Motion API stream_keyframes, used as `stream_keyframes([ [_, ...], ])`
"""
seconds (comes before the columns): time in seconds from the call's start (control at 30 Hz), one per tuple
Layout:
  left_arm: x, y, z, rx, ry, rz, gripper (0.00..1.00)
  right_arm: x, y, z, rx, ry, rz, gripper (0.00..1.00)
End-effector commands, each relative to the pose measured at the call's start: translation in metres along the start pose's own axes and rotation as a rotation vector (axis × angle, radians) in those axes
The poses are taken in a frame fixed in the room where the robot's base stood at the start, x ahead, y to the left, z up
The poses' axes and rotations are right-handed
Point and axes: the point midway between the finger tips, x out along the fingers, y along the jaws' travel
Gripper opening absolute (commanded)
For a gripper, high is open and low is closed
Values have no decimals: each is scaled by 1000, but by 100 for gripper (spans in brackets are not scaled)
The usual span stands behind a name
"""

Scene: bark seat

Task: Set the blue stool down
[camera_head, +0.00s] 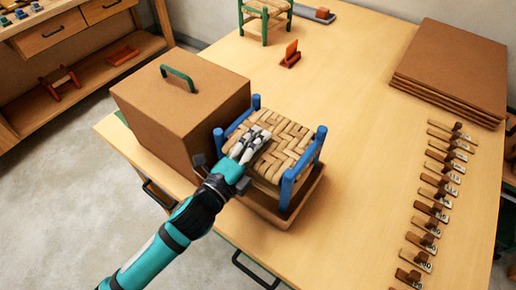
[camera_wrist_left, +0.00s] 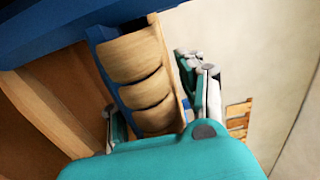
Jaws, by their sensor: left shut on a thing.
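The blue stool (camera_head: 288,150) has blue posts and a woven tan seat. It is at or just above a shallow wooden tray (camera_head: 268,213) near the table's front edge; I cannot tell whether its feet touch. My left gripper (camera_head: 250,145) reaches in from the front left and is shut on the stool at the left side of its seat. In the left wrist view, the woven strands (camera_wrist_left: 140,85) and a blue rail lie between the fingers (camera_wrist_left: 160,108). The stool's lower parts are mostly hidden. My right gripper is not in view.
A brown box (camera_head: 185,115) with a green handle stands close on the stool's left. A green stool (camera_head: 264,18) and an orange piece (camera_head: 291,55) are at the back. Stacked brown boards (camera_head: 455,65) and a row of tagged pieces (camera_head: 433,210) lie right. The table middle is clear.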

Motion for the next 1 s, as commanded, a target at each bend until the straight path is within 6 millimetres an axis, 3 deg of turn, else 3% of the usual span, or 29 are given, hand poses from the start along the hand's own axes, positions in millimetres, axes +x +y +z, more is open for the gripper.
stream_keyframes([
  [0.2, 0, 17, 0, -1, 1, -5, 0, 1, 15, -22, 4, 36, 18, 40],
  [0.53, 0, 21, 0, 0, 1, -5, 0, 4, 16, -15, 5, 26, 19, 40],
  [0.57, 0, 22, 0, 0, 0, -1, 43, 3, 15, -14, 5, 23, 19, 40],
  [0.6, 0, 22, 0, 0, 0, -1, 48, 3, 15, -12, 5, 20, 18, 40],
  [0.7, 0, 22, 0, 0, 0, 0, 61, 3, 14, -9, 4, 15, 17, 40],
  [1.0, 0, 19, 0, 0, 0, -1, 62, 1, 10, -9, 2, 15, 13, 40],
])
